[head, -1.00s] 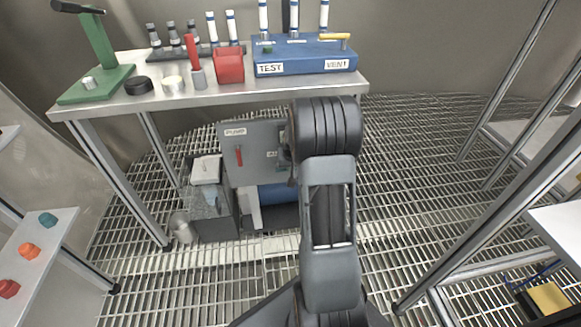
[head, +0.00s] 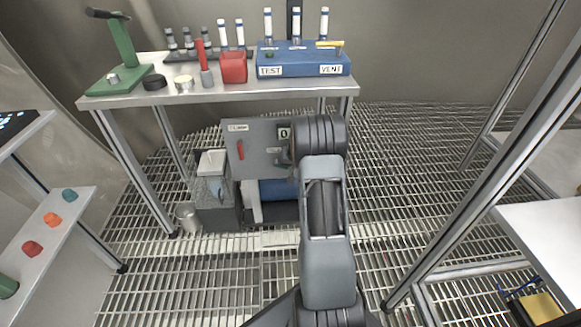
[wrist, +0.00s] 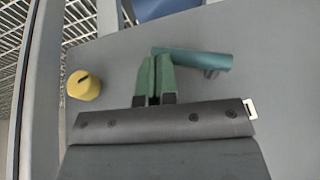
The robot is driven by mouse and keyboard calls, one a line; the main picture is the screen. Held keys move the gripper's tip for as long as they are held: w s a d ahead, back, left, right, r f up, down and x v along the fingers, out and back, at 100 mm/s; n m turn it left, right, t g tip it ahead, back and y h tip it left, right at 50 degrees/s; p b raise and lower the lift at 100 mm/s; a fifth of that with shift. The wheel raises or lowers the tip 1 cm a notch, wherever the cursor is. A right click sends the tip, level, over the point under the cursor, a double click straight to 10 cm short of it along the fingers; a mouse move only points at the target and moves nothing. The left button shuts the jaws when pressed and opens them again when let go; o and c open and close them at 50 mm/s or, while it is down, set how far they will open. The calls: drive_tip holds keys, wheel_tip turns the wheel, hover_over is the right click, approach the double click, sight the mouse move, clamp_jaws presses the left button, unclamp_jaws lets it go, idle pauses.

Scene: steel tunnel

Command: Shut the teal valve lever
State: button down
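The teal valve lever (wrist: 205,60) shows in the wrist view as a rounded bar lying roughly crosswise on a grey surface, with a short stub beneath its right part. My gripper (wrist: 155,62) has two green fingers close together, with only a thin dark gap between them. The fingertips are at the lever's left part and overlap it in the picture. I cannot tell whether they touch it.
A yellow knob (wrist: 84,85) stands left of the fingers. A red lever (head: 240,149) is on the panel. The steel table (head: 215,98) above carries a blue TEST/VENT block (head: 300,67). A shelf (head: 45,240) stands left, a metal frame right. Grating floor right of the table is clear.

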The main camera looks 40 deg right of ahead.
drive_tip(key=shift+w+a+f+b, duration=0.15)
drive_tip(key=shift+a+f+b, duration=0.1)
drive_tip(key=shift+f, duration=0.5)
drive_tip(key=shift+w+a+f+b, duration=0.15)
drive_tip(key=shift+f+b, duration=0.1)
drive_tip(key=shift+f, duration=0.5)
drive_tip(key=shift+a+f, duration=0.1)
drive_tip(key=shift+f, duration=0.2)
